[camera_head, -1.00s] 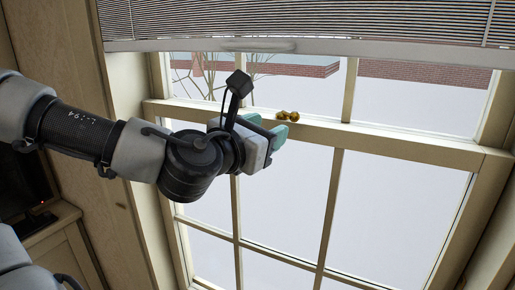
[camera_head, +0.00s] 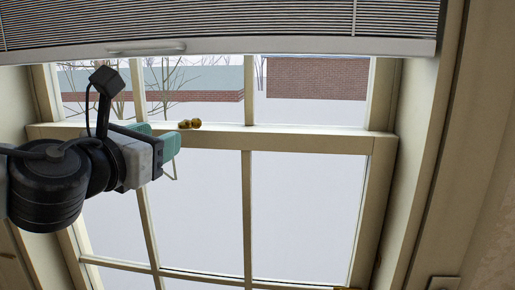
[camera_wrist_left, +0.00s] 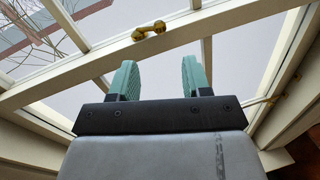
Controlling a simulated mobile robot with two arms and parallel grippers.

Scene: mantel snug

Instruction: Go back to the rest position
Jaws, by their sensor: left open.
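My left gripper (camera_head: 160,143) reaches in from the left in the head view, raised in front of the window. Its two teal fingers also show in the left wrist view (camera_wrist_left: 159,80), spread apart with nothing between them. A brass window catch (camera_head: 189,124) sits on the middle rail of the window, just beyond the fingertips. The catch also shows in the left wrist view (camera_wrist_left: 149,30), apart from the fingers. My right gripper is in neither view.
A window frame (camera_head: 310,142) with several panes fills most of the head view. A lowered blind (camera_head: 230,22) hangs across its top. A wall and window side (camera_head: 425,150) stand at the right. The space in front of the right panes is clear.

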